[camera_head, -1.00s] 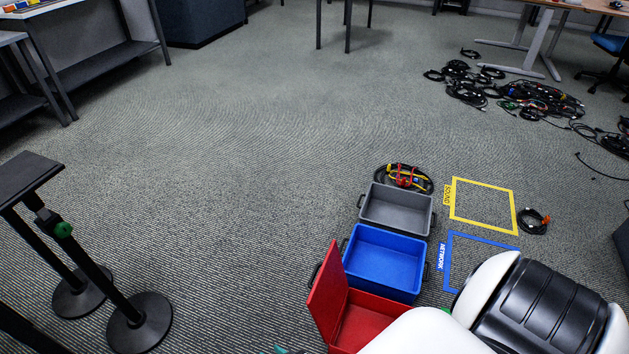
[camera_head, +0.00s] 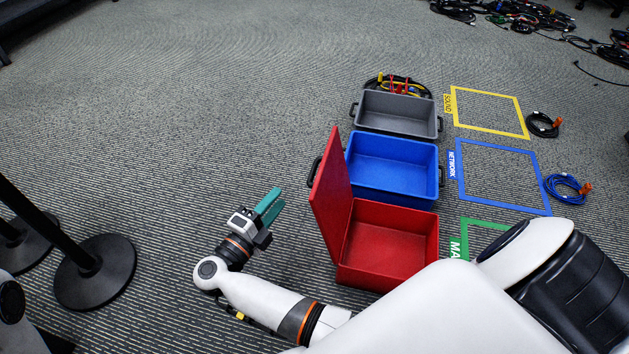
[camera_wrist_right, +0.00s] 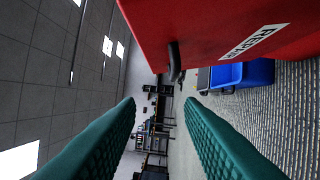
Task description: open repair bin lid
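The red repair bin (camera_head: 392,272) stands at the near end of the bin row. Its red lid (camera_head: 330,190) is open, standing up along the bin's left side and leaning slightly left. My right gripper (camera_head: 275,204) has teal fingers and is left of the lid, apart from it. In the right wrist view its fingers (camera_wrist_right: 160,115) are apart with nothing between them. A red panel (camera_wrist_right: 210,25) with a white label and a dark handle (camera_wrist_right: 174,60) fills the top of that view. My left gripper is not in view.
A blue bin (camera_head: 392,165) and a grey bin (camera_head: 398,113) stand behind the red one. Floor squares in yellow (camera_head: 488,89) and blue (camera_head: 500,145) lie to the right, with coiled cables (camera_head: 567,188) beside them. A black post base (camera_head: 95,272) stands at left.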

